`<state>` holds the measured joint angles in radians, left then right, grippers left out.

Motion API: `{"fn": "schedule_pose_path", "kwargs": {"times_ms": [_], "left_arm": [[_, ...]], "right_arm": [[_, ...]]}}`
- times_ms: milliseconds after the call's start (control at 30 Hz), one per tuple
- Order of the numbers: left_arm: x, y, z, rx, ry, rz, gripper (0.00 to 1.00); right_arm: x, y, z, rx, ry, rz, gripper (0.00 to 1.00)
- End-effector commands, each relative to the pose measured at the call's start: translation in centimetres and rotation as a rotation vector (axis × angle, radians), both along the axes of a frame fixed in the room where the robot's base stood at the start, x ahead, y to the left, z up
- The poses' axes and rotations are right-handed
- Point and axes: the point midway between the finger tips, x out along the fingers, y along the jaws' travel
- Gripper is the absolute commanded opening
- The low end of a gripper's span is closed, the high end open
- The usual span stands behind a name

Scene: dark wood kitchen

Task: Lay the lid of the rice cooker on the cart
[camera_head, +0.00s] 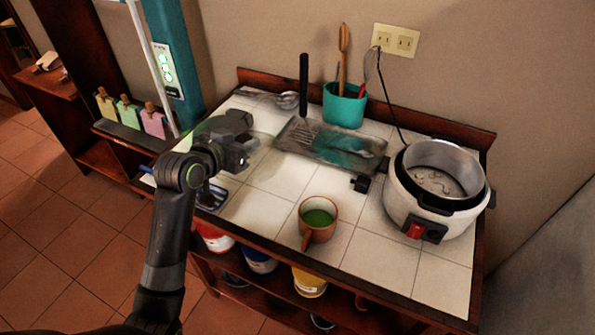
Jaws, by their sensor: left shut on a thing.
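The rice cooker (407,200) stands open at the right end of the tiled cart (382,258), its metal inner pot showing. My left gripper (246,150) is over the left part of the cart top. It is shut on what looks like the see-through lid (210,127), which shows as a faint greenish disc behind the gripper, partly hidden by it. I cannot tell whether the lid touches the tiles. My right gripper is not in view.
A grill pan (300,135) lies at the back middle, beside a teal utensil pot (344,108). A blue-edged item (213,196) lies at the front left.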

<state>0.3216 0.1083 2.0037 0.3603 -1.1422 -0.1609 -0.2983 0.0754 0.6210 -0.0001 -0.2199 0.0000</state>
Motion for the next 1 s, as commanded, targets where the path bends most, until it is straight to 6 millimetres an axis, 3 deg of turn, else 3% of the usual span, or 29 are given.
{"fn": "schedule_pose_path", "kwargs": {"times_ms": [200,600,867,900,1000], "left_arm": [[0.0,0.0,-4.1,-0.002,0.003,0.0,0.0],[0.0,0.0,-8.8,-0.001,0.001,0.0,0.0],[0.0,0.0,-9.4,-0.001,0.001,0.0,0.0],[-0.1,0.0,-9.5,0.001,0.004,0.0,0.35],[-0.1,0.0,-9.5,0.001,0.004,0.0,0.48]], "right_arm": [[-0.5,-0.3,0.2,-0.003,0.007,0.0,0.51],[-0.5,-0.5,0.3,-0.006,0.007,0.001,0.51],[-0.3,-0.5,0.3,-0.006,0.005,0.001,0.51],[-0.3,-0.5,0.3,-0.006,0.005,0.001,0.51],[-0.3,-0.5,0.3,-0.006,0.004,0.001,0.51]]}}
